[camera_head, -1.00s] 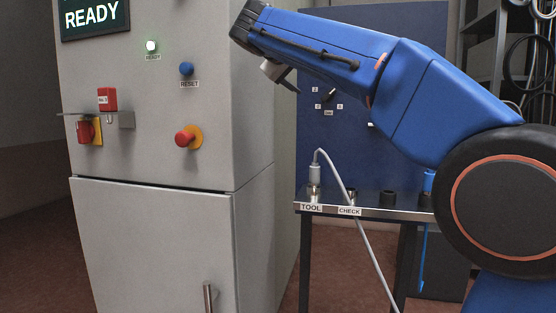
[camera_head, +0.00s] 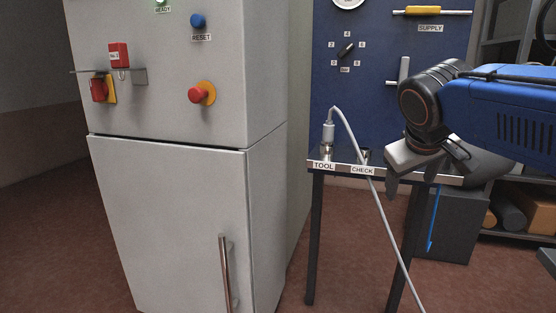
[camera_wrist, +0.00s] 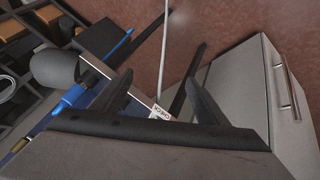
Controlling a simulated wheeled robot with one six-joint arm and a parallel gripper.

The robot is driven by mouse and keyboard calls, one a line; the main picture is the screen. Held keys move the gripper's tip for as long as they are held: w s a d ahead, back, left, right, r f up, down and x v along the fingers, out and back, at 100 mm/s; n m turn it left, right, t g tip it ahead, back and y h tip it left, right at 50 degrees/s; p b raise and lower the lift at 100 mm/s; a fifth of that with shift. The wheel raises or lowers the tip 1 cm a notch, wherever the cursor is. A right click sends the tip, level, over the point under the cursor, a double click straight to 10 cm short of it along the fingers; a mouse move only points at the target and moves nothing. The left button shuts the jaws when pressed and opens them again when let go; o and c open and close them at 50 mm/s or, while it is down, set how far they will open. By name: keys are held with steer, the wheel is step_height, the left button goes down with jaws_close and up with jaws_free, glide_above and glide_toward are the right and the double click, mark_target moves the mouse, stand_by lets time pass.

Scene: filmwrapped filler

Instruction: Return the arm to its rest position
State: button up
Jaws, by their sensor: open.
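My gripper (camera_head: 412,180) is at the right in the head view, in front of the narrow bench (camera_head: 316,165) with the TOOL and CHECK labels. It points downward, open, and I see nothing held in it. In the wrist view my gripper (camera_wrist: 155,95) has its two dark fingers spread apart, with the bench's CHECK label showing between them. My blue arm reaches in from the right edge. Part of the bench top is hidden behind my gripper.
A grey cabinet (camera_head: 190,200) with a red button (camera_head: 196,96), a blue RESET button (camera_head: 197,20) and a door handle (camera_head: 228,270) stands left. A grey cable (camera_head: 385,215) runs from a connector at TOOL. A blue panel (camera_head: 330,75) is behind. Floor lies open in front.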

steer(key=s+f+m+g+y, duration=0.1)
steer(key=s+f+m+y, duration=0.1)
steer(key=s+f, duration=1.6)
step_height(320, 180, down, 4)
steer(key=shift+a+m+g+y, duration=0.3)
steer(key=shift+g+y, duration=0.1)
steer(key=shift+y, duration=0.1)
stand_by(1.7)
